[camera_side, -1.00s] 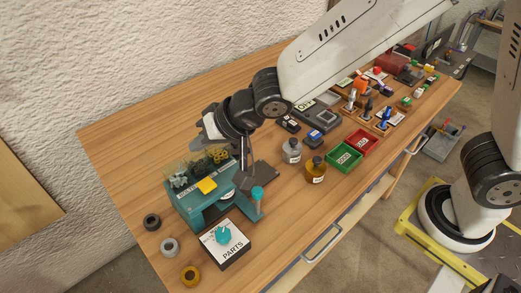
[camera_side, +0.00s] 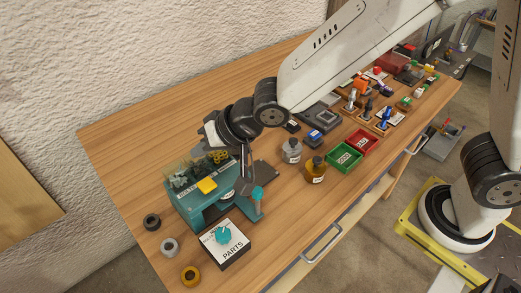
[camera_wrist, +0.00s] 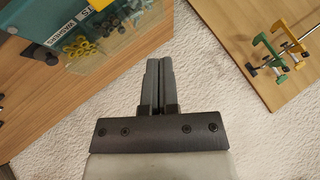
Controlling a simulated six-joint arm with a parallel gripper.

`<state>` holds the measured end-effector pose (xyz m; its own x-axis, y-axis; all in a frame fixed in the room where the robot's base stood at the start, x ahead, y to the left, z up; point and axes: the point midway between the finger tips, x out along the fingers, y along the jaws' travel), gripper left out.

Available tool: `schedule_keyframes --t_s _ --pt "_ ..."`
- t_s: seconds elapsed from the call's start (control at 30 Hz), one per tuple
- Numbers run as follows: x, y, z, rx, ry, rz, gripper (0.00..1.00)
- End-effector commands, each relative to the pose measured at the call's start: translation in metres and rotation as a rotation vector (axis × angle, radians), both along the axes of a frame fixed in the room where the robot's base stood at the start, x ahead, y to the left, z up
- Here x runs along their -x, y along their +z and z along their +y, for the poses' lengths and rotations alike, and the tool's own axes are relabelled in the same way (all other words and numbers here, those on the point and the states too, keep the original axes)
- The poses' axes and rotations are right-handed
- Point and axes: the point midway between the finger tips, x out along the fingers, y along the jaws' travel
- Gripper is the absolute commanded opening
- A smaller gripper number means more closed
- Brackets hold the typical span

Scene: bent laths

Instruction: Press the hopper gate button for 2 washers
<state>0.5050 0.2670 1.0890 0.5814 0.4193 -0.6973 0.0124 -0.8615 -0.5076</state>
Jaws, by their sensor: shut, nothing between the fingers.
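The teal hopper (camera_side: 192,203) stands at the left end of the bench, with clear bins of small parts on top and a yellow tab (camera_side: 207,186) on its front. The wrist view shows its WASHERS label (camera_wrist: 62,33) and yellow washers (camera_wrist: 80,46) behind a clear wall. Contact with the hopper cannot be told.
A PARTS box (camera_side: 233,254) with a teal piece on it stands in front of the hopper. Three loose rings (camera_side: 170,246) lie to the left. Two bottles (camera_side: 291,151), a green bin (camera_side: 345,157) and a red bin (camera_side: 364,142) stand right. The back left bench is clear.

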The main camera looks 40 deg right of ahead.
Motion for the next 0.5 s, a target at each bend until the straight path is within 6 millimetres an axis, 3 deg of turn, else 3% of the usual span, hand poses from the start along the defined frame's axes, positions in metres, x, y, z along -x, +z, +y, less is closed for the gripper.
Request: schedule_keyframes --t_s 0.5 --pt "0.000 -0.052 0.000 0.002 -0.001 0.001 0.00"
